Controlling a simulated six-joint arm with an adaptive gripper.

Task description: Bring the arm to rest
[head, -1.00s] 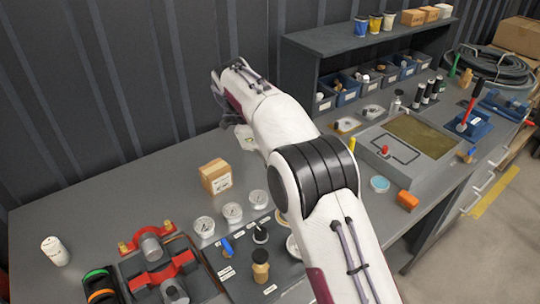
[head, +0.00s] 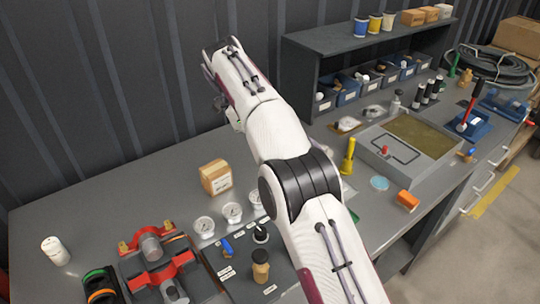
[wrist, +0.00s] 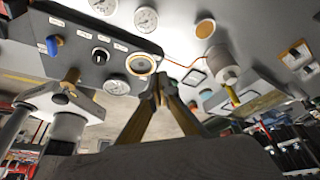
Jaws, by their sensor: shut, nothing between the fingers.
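My gripper (wrist: 158,88) shows in the wrist view with its two fingertips together and nothing between them. It hangs in the air above the bench, and the gauge panel lies beyond it at the upper left of that view. In the head view my white arm crosses the middle from the bottom edge up toward the dark wall. The fingers cannot be made out there.
On the bench stand a red-and-grey pump (head: 160,265), a cardboard box (head: 215,177), round gauges (head: 232,212) and a yellow tool (head: 348,157). A grey tray (head: 412,150) and a shelf with bins (head: 350,47) are at right. The bench's left rear is clear.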

